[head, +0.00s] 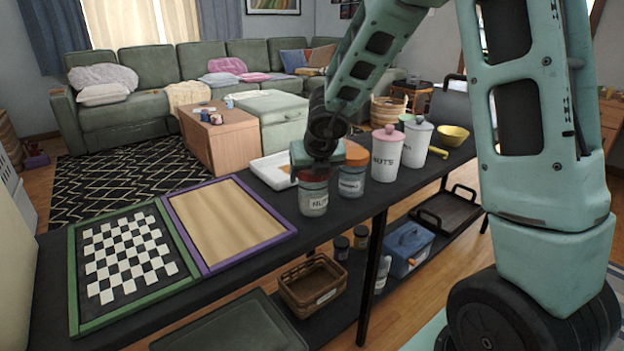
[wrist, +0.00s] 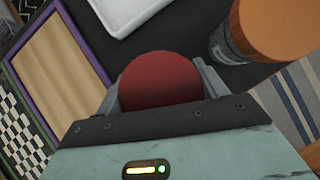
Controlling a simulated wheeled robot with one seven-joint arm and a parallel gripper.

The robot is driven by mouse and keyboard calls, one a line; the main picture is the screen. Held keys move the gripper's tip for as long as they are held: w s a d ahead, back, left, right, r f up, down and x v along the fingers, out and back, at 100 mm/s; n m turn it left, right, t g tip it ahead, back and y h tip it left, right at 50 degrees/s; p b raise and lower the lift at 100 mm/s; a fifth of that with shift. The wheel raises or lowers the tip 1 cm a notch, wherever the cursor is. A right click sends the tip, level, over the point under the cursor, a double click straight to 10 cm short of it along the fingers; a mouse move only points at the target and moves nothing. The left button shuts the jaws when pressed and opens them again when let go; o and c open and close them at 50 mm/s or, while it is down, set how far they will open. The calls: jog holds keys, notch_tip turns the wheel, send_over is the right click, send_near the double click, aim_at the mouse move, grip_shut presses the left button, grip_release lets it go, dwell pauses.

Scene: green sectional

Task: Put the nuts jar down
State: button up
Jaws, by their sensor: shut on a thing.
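The nuts jar (head: 313,197) is a glass jar with a red-brown lid and a label that reads "NUTS". In the wrist view the round red lid (wrist: 160,80) sits between the fingers of my gripper (wrist: 160,88). I cannot tell whether the jar's base touches the tabletop.
An orange-lidded jar (head: 352,178) stands close at the right; its lid shows in the wrist view (wrist: 283,25). A pink-lidded NUTS canister (head: 386,158) stands beyond. A purple-framed board (head: 228,222) and a checkered board (head: 128,255) lie at the left. A white tray (head: 270,172) is behind.

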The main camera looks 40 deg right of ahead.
jog(key=shift+r, duration=0.1)
jog(key=o, duration=1.3)
